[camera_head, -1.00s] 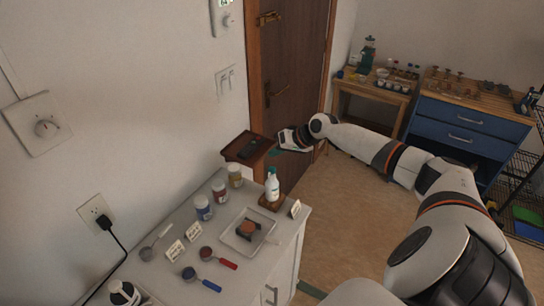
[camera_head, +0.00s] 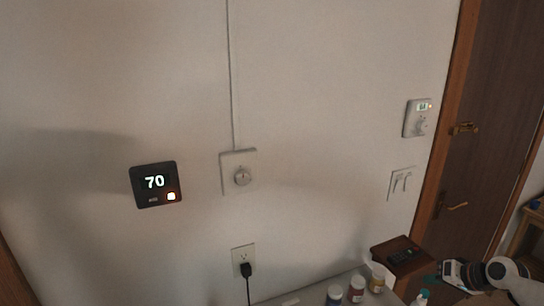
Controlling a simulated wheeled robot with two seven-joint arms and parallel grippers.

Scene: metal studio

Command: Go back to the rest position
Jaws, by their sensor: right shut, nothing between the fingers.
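Part of my right arm runs off the lower right edge. My left gripper is not in this view.
Jars (camera_head: 356,289) stand on the counter below. A brown door (camera_head: 487,130) is at right.

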